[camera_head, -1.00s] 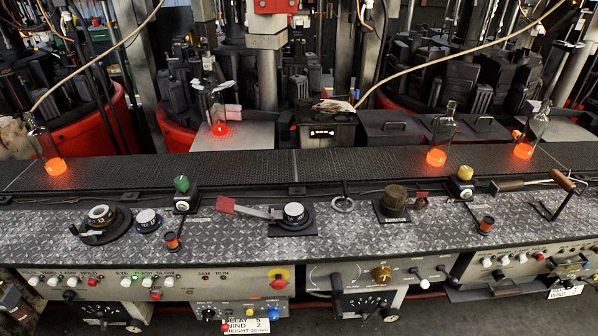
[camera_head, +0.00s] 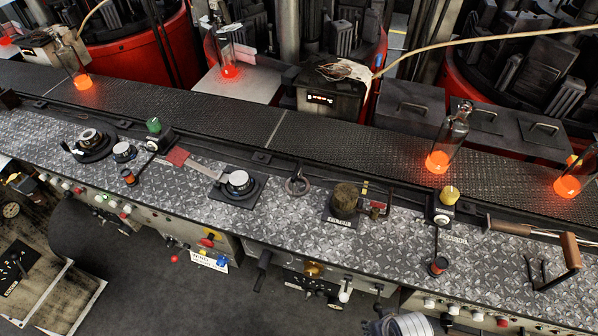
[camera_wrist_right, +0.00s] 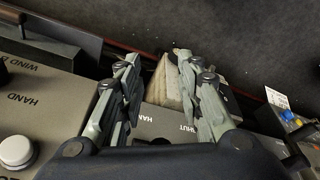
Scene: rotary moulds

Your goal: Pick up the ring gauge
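The likely ring gauge is a small dark metal ring (camera_head: 298,187) with a short handle. It lies flat on the diamond-plate bench top (camera_head: 285,222), between the white-topped dial with the red-ended lever and the brown knob block. No gripper is near it in the head view. My right gripper (camera_wrist_right: 158,62) shows in the right wrist view with its two fingers apart and nothing between them. It is over control panels, and the ring is not in that view. My left gripper is not in view.
A dark conveyor (camera_head: 330,140) carrying glowing bottles (camera_head: 437,160) runs behind the bench. Left of the ring is the dial (camera_head: 238,182); right are the brown knob (camera_head: 346,200) and a yellow-topped post (camera_head: 449,195). Wooden-handled tools (camera_head: 525,230) lie farther right. Bench plate around the ring is clear.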

